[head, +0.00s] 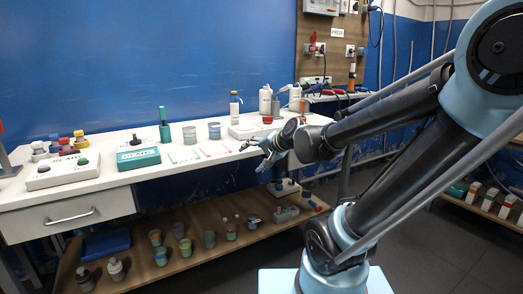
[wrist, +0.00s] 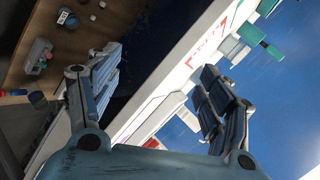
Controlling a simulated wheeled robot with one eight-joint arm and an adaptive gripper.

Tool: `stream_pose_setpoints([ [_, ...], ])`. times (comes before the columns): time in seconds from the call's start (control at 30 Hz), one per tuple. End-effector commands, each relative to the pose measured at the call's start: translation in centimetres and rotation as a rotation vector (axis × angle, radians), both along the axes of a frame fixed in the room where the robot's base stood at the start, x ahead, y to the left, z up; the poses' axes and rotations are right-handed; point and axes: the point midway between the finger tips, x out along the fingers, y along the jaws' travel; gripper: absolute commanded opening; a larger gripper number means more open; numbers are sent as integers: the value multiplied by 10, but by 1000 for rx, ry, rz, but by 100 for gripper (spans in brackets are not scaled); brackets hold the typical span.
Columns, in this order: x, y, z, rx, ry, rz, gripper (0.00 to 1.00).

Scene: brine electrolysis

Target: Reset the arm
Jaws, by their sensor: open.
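My gripper (head: 254,157) is at the front edge of the white bench (head: 112,178) in the head view, with my arm reaching in from the right. In the wrist view my gripper (wrist: 160,68) has its two blue-grey fingers spread wide apart. Nothing is between them. Past the fingers the wrist view shows the bench edge running diagonally, with the wooden lower shelf (wrist: 100,38) at the left. I cannot tell the exact height of the gripper over the bench.
The bench holds a grey-white box with knobs (head: 62,172), a teal device (head: 138,159), two cups (head: 190,135) and white bottles (head: 265,99). Several cups and bottles stand on the lower shelf (head: 205,259). A drawer (head: 70,215) is under the bench.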

Motion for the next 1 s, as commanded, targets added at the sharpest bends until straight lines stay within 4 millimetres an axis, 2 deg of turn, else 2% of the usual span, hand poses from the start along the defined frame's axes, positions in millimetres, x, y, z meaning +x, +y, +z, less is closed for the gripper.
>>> stream_pose_setpoints([
  [0.03, -11, -19, -12, -78, 7, 18, 72],
  [0.17, -43, -64, -42, -286, 37, 86, 72],
  [0.3, -82, -114, -72, -493, 102, 163, 72],
  [0.4, -113, -149, -91, -625, 167, 218, 72],
  [0.53, -151, -186, -109, -755, 254, 285, 72],
  [0.6, -167, -200, -115, -802, 294, 311, 72],
  [0.73, -185, -213, -121, -850, 341, 345, 72],
  [1.0, -190, -218, -122, -865, 356, 355, 72],
])
